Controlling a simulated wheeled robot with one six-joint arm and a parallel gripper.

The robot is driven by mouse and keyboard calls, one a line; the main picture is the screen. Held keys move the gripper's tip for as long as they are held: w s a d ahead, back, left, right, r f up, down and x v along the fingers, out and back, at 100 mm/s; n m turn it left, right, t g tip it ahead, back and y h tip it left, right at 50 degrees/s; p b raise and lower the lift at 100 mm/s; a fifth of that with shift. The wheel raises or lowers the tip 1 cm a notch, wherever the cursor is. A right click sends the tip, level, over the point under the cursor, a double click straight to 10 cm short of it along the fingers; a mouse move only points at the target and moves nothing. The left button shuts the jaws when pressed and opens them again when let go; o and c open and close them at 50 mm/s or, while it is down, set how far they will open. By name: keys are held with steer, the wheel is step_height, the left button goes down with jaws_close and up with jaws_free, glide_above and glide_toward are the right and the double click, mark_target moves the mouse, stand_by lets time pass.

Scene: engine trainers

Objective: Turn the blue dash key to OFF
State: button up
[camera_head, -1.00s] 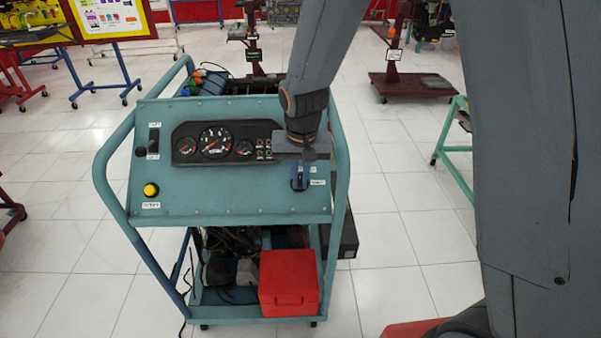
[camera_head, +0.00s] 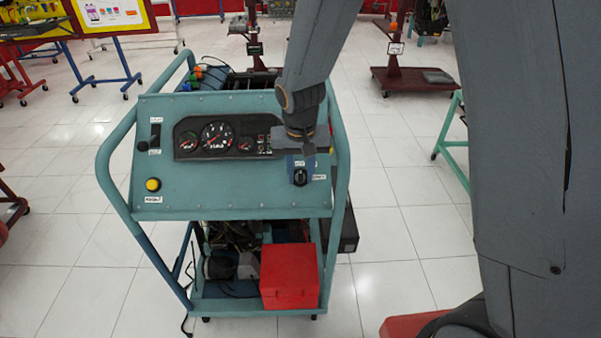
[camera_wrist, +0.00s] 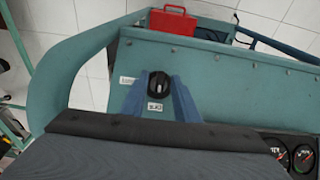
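The dash key switch (camera_head: 300,177) is on the right of the sloping teal panel, under the gauges. It looks black, not blue, and also shows in the wrist view (camera_wrist: 159,86) with a greyish grip across its middle. White labels sit beside it and on its wrist side; their text is too small to read surely. My gripper (camera_wrist: 156,82) has two blue fingers, spread apart, one on each side of the key in the wrist picture. No contact with the key shows. In the head view my gripper (camera_head: 297,168) is just above the key, its fingers partly hidden.
The gauge cluster (camera_head: 228,138) lies left of my wrist. A yellow button (camera_head: 152,184) and a black lever (camera_head: 155,136) are on the panel's left. Teal tube rails (camera_head: 340,160) flank the panel. A red box (camera_head: 289,277) sits on the lower shelf.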

mark_target(300, 180)
steer(key=shift+r, duration=0.1)
steer(key=shift+s+r+b, duration=0.2)
steer(key=shift+r+b, duration=0.05)
steer(key=shift+r, duration=1)
steer(key=shift+s+r+b, duration=0.25)
steer(key=shift+r, duration=1)
steer(key=shift+s+r+b, duration=0.2)
steer(key=shift+r+b, duration=0.05)
steer(key=shift+r, duration=1)
